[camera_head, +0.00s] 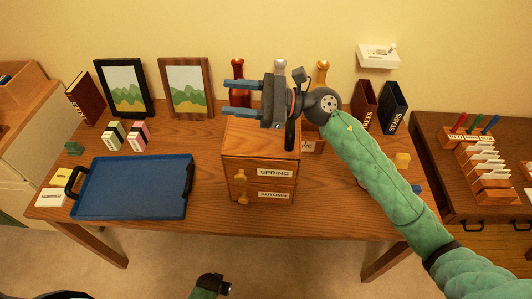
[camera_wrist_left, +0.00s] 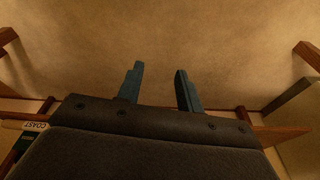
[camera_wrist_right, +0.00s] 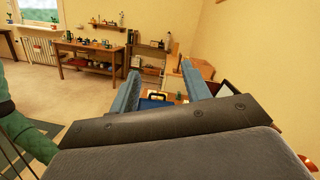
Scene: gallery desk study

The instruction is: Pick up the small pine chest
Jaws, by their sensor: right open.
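The small pine chest (camera_head: 259,151) stands on the desk near its middle. Its front has drawers with round knobs, labelled SPRING (camera_head: 275,173) and AUTUMN (camera_head: 273,195). My right gripper (camera_head: 227,97) is open and empty above the chest in the head view, fingers pointing left, and it hides part of the chest's top and back. Its parted fingers also show in the right wrist view (camera_wrist_right: 160,78). My left gripper (camera_wrist_left: 157,82) is open and empty in the left wrist view, with bare floor beyond its fingers.
A blue tray (camera_head: 134,187) lies left of the chest on the desk (camera_head: 215,212). Two framed pictures (camera_head: 186,86) and several bottles (camera_head: 237,70) stand behind. A side table with card racks (camera_head: 487,168) is at right.

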